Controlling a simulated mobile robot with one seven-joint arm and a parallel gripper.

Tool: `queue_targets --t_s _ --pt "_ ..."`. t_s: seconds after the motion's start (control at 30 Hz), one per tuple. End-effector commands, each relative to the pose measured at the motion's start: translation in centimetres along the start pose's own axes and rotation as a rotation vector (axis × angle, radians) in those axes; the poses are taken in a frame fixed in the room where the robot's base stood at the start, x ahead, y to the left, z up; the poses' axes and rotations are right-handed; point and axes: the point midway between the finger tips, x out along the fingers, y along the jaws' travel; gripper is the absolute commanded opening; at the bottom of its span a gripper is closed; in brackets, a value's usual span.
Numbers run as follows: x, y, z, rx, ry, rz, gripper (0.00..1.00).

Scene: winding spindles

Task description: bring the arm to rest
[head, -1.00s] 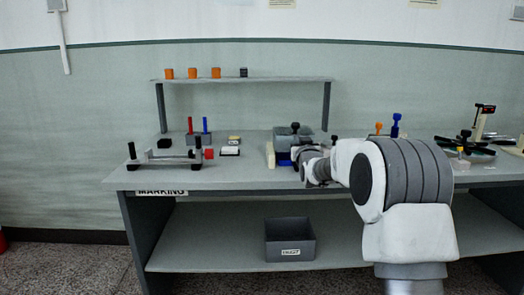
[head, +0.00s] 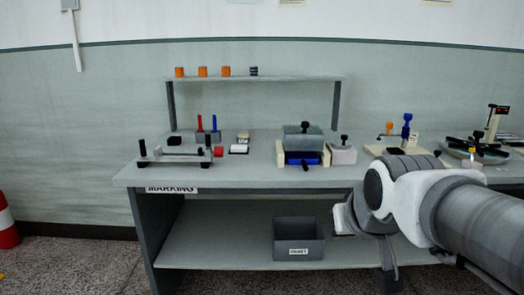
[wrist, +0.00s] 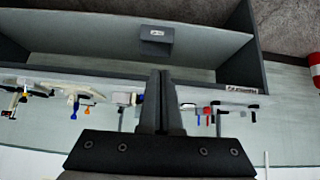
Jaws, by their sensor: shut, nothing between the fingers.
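My gripper (wrist: 162,78) shows in the wrist view with its two dark fingers pressed together and nothing between them. The fingers point toward the bench, which appears upside down in that view. In the head view my arm reaches in from the right and bends down in front of the bench's right half. My fingers cannot be made out there.
A grey bin (head: 299,239) sits on the lower shelf. A red-and-white cone (head: 7,222) stands at far left. Floor in front is clear.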

Motion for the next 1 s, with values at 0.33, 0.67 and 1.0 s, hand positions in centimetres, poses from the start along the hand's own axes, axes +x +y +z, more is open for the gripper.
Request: queue_targets --t_s 0.33,0.67,1.0 --pt "-4.8 -0.2 13.2 0.022 -0.234 -0.016 0.0" --pt "-10.9 0.0 7.1 0.021 -0.229 -0.015 0.0" --pt "-17.6 0.2 1.2 0.021 -0.228 -0.015 0.0"
